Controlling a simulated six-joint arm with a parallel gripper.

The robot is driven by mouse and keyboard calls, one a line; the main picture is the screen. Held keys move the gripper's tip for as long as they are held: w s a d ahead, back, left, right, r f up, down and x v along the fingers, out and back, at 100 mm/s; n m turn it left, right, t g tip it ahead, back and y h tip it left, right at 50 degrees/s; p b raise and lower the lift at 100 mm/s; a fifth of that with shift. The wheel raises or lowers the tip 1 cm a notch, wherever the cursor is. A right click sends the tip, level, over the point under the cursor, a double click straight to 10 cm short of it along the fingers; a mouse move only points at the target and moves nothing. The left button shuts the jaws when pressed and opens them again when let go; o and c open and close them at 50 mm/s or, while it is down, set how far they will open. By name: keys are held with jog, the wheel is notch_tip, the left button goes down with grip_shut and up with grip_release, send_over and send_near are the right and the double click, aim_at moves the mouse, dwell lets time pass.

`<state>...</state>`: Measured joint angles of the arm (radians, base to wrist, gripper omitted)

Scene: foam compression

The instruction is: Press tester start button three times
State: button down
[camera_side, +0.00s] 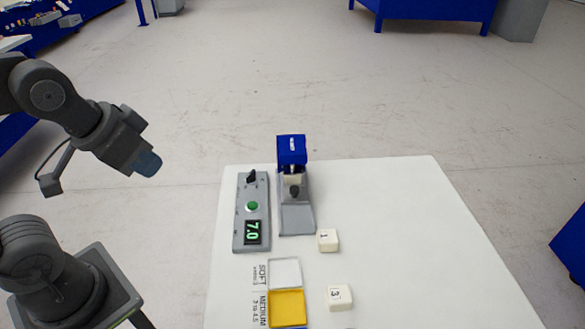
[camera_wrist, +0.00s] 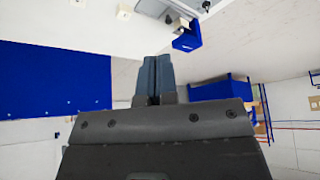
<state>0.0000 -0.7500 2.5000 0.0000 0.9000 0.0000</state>
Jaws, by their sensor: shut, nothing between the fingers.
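The grey control box (camera_side: 252,233) lies on the white table. It carries a green round button (camera_side: 253,206), a black switch (camera_side: 252,176) and a display (camera_side: 253,232) with green digits that look like 7.0. The tester (camera_side: 297,220), with a blue head (camera_side: 291,150), stands just right of the box. A pale block appears under its head. The blue head also shows in the wrist view (camera_wrist: 187,43). My gripper (camera_side: 149,164) is shut and empty, raised in the air left of the table and well apart from the button. Its closed fingers show in the wrist view (camera_wrist: 155,75).
White blocks marked 1 (camera_side: 328,240) and 3 (camera_side: 340,297) sit on the white table (camera_side: 420,230). A white tray (camera_side: 285,273) labelled SOFT and a yellow tray (camera_side: 287,308) labelled MEDIUM lie near the front. The table's right side is clear.

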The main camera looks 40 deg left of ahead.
dwell(0.4)
jog(key=m+t+h, duration=0.1)
jog(key=m+t, duration=0.2)
jog(key=m, duration=0.8)
send_over(252, 206)
notch_tip(252, 206, down, 21)
jog(key=shift+d, duration=0.1)
jog(key=shift+f, duration=4.4)
jog(key=shift+f, duration=0.1)
jog(key=shift+f, duration=0.3)
